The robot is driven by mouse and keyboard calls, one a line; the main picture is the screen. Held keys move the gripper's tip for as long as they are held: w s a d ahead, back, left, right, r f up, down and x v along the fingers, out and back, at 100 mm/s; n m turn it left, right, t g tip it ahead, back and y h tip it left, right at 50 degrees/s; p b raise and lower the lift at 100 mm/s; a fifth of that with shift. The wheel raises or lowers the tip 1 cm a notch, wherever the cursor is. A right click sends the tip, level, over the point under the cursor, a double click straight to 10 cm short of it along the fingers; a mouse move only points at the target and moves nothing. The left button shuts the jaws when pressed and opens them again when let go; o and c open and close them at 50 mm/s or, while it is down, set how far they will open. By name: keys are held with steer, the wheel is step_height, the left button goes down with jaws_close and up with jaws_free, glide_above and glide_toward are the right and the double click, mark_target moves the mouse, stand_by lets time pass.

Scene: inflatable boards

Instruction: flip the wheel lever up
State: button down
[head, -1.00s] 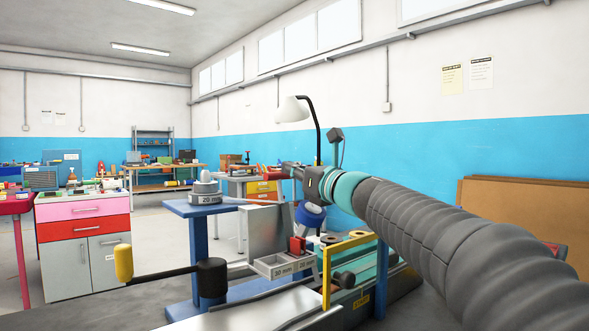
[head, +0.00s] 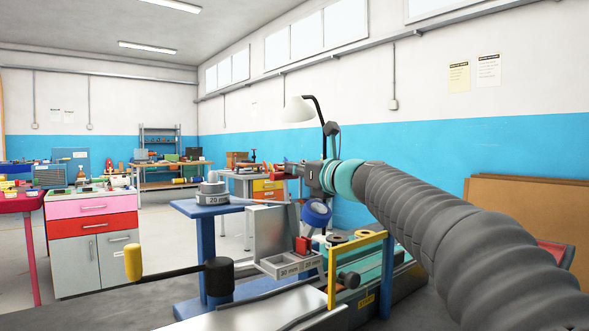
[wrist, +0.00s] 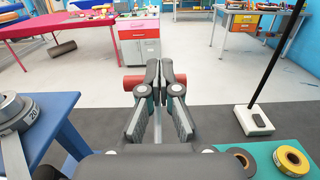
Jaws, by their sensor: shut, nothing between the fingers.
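A black lever with a yellow knob (head: 133,263) reaches left, nearly level, from a black hub (head: 218,277) at the front of the bench in the head view. I cannot tell for certain that this is the wheel lever. A blue round wheel (head: 316,212) sits on the machine below my wrist. My gripper (head: 284,170) is above and to the right of the lever, in the air and apart from it. In the wrist view its fingers (wrist: 158,68) are together and empty. A red cylinder (wrist: 133,84) shows behind the fingertips; the lever does not show there.
A grey tray (head: 290,265) and a yellow frame (head: 332,272) stand close below my arm. A black lamp pole (wrist: 277,70) rises at the right. Open floor lies beyond the bench.

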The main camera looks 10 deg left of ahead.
steer(key=shift+f, duration=0.1)
steer(key=s+d+r, duration=0.4)
steer(key=r, duration=0.3)
steer(key=shift+s+d+r, duration=0.2)
steer(key=shift+d+r, duration=0.2)
